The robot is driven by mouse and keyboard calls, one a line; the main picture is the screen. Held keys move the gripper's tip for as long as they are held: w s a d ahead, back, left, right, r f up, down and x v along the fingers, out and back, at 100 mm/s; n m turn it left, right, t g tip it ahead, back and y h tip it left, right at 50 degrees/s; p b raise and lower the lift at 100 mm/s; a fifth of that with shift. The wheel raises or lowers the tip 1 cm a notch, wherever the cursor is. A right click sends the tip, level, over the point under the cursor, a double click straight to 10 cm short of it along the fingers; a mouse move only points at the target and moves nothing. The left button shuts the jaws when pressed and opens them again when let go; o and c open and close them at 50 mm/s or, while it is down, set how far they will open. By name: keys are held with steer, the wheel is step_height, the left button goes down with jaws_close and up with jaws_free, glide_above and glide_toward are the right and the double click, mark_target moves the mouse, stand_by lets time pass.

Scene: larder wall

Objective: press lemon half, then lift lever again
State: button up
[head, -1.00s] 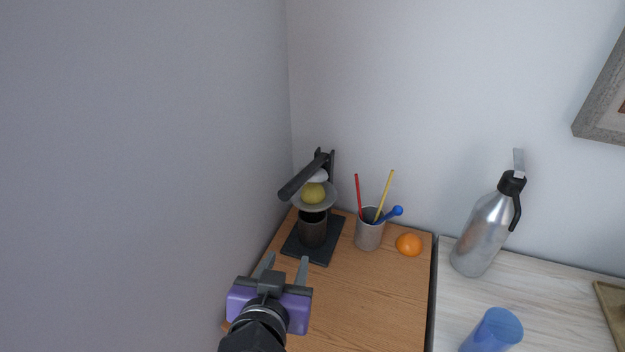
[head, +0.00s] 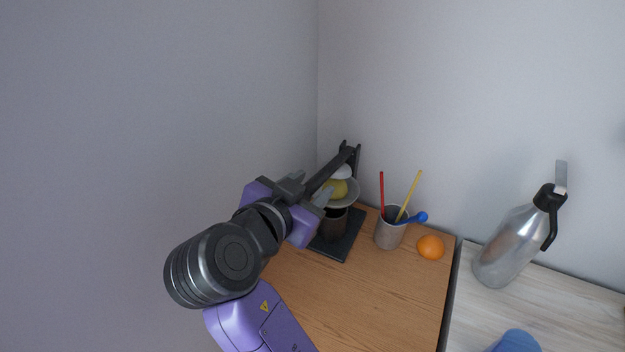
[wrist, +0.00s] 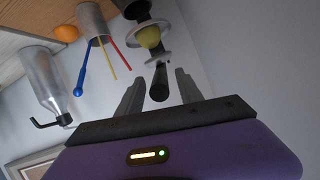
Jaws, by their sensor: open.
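The citrus press stands in the corner on a dark base (head: 346,243), with its dark lever (head: 329,170) slanting down toward me. The yellow lemon half (head: 336,189) sits in the grey bowl under a pale press cone, above a dark cup (head: 334,226). My gripper (head: 312,188) is open at the lever's free end, partly covering the press. In the wrist view the lever's handle (wrist: 159,84) lies between the two open fingers (wrist: 158,92), and the lemon half (wrist: 149,38) shows beyond it. I cannot tell whether a finger touches the handle.
Right of the press stand a grey cup (head: 389,234) with a red stick, a yellow stick and a blue-ended tool, then an orange (head: 430,247). A steel bottle (head: 510,246) and a blue cup (head: 516,342) are on the pale counter. The wall is close on the left.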

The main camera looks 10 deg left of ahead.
steer(key=shift+w+d+f, duration=0.15)
steer(key=shift+w+f, duration=0.05)
steer(key=shift+w, duration=0.25)
steer(key=shift+c, duration=0.2)
jaws_close()
stand_by(1.0)
